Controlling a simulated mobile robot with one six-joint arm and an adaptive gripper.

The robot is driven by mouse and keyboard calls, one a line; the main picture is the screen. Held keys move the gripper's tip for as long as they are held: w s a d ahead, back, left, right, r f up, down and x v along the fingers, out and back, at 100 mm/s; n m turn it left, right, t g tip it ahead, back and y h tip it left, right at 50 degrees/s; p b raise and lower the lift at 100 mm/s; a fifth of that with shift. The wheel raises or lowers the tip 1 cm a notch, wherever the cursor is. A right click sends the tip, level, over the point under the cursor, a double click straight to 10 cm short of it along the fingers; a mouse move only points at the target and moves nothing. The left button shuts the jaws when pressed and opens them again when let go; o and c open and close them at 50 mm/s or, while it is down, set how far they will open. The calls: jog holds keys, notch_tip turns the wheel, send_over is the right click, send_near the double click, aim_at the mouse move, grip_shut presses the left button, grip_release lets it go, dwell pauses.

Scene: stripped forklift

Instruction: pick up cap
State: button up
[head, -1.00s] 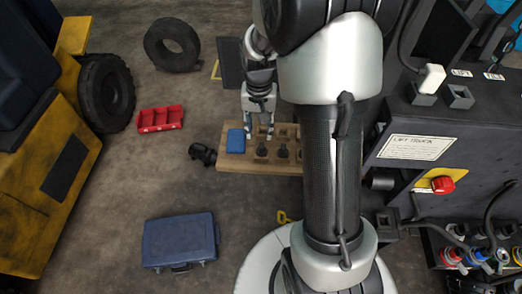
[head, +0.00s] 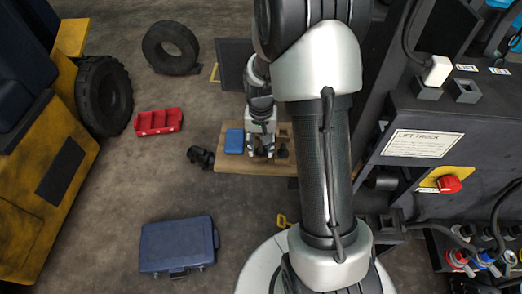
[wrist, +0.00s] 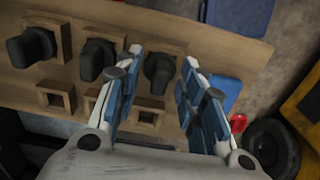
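Three dark caps stand in square wooden sockets on a wooden board (wrist: 230,52) in the wrist view: a left one (wrist: 32,46), a middle one (wrist: 96,60) and a right one (wrist: 160,72). My gripper (wrist: 160,62) is open. The right cap shows between its fingertips, with a gap on each side. I cannot tell how far the tips are above it. In the head view my gripper (head: 262,154) points down over the board (head: 225,164). One cap (head: 282,151) shows just right of it; the fingers hide the area below them.
A blue box (head: 234,141) lies at the board's left end. Empty wooden sockets (wrist: 56,98) line one side. A dark object (head: 200,156), a red tray (head: 158,121) and a blue case (head: 178,245) are on the floor. A control panel (head: 420,144) stands at right.

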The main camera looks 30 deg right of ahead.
grip_shut()
jog(key=shift+r, duration=0.15)
dwell(0.4)
